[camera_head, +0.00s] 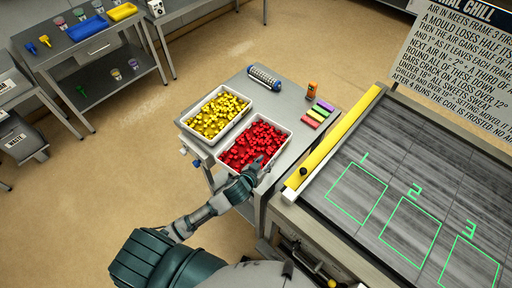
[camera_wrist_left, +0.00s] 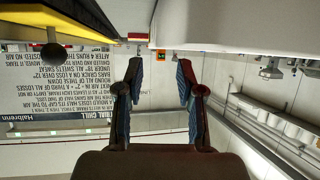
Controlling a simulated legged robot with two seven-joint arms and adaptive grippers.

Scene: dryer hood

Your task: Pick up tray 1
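Two white trays sit side by side on a small grey cart. One white tray (camera_head: 222,146) holds yellow pieces (camera_head: 216,115); the other white tray (camera_head: 284,151) holds red pieces (camera_head: 254,140). No label shows which is tray 1. My left gripper (camera_head: 261,164) overlaps the near rim of the red-filled tray; whether it touches is unclear. In the left wrist view its two fingers (camera_wrist_left: 158,82) stand apart with nothing seen between them. My right gripper is not in view.
The cart top (camera_head: 285,100) also carries a grey ribbed roller (camera_head: 264,77), an orange bottle (camera_head: 311,90) and several coloured blocks (camera_head: 318,114). To the right is a dark belt (camera_head: 400,175) with green numbered squares and a yellow bar (camera_head: 337,136). Open floor (camera_head: 100,190) lies left.

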